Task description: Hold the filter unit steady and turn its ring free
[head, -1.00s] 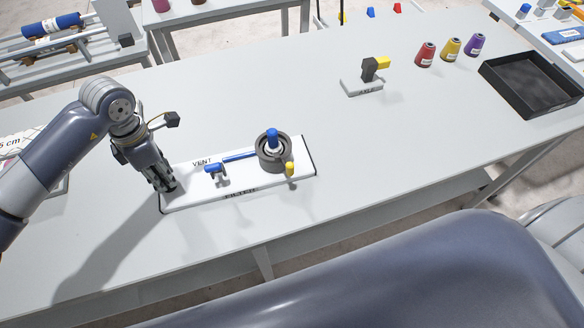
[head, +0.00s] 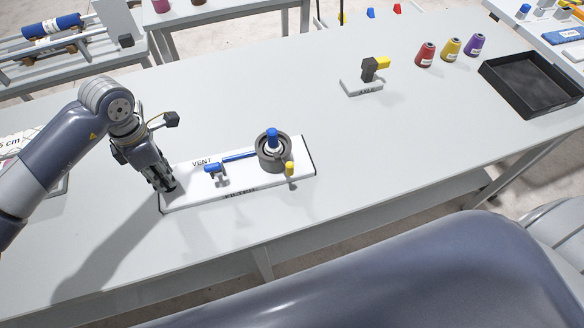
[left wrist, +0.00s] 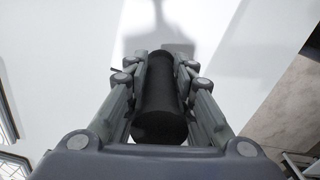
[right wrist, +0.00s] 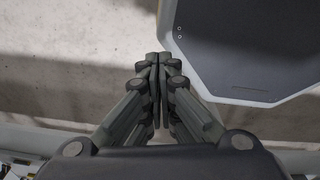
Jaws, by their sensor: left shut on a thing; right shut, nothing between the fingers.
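The filter unit is a white plate (head: 240,188) marked VENT and FILTER on the table. Near its right end is a dark ring (head: 264,156) around a white part with a blue top (head: 272,137). A small blue valve handle (head: 213,169) and a yellow knob (head: 290,168) are on the plate. My left gripper (head: 168,186) is at the plate's left end. In the left wrist view it is shut on a black cylindrical grip (left wrist: 160,100). My right gripper (right wrist: 158,62) is shut and empty, away from the unit; the head view does not show it.
A stand with a yellow-tipped black part (head: 370,72) is further back. Red (head: 426,55), yellow (head: 451,48) and purple (head: 475,44) thread cones and a black tray (head: 530,85) are at the back right. The table (head: 370,140) right of the unit is clear.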

